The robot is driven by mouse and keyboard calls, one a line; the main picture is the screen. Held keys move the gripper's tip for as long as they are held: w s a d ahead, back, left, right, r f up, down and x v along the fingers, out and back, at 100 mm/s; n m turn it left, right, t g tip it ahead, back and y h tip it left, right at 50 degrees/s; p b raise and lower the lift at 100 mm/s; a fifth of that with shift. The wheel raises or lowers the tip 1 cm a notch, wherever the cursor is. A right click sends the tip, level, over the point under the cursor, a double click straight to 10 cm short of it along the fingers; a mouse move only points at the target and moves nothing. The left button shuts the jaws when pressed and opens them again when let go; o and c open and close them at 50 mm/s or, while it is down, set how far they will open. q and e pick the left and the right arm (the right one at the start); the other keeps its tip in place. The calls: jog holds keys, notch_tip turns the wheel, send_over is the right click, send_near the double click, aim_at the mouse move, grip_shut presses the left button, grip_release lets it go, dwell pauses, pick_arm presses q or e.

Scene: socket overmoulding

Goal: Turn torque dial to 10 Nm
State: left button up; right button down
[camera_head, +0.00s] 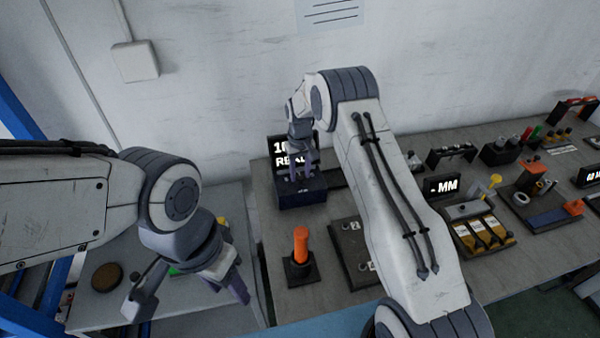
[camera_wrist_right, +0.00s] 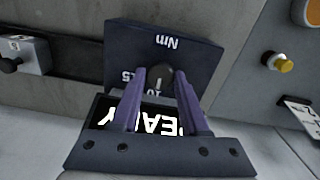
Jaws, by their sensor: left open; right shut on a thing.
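The torque unit (camera_head: 303,195) is a dark box at the back left of the bench, with a screen (camera_head: 278,150) behind it showing "10" and part of a second line. In the right wrist view, the dial plate (camera_wrist_right: 125,50) appears upside down, with "Nm", "10" and "15" marks. My right gripper (camera_wrist_right: 160,90) is shut on the dark round torque dial (camera_wrist_right: 160,74), one purple finger on each side. The dial's pale pointer line faces the 10 mark. My left gripper (camera_head: 228,283) is open and empty, low over the left side table, apart from the unit.
An orange-handled tool (camera_head: 301,244) stands upright on a black base in front of the unit. A dark plate (camera_head: 346,232) lies beside it, partly behind my right arm. An "MM" display (camera_head: 444,188) and several fixtures fill the right. A brown disc (camera_head: 107,277) lies at left.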

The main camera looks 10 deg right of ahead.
aim_at(300, 176)
jog(key=shift+c, duration=2.1)
grip_release()
jog(key=shift+r, duration=0.5)
notch_tip(300, 176, up, 10)
jog(key=b, duration=0.2)
jog(key=shift+f+b, duration=0.25)
jog(key=shift+b, duration=0.1)
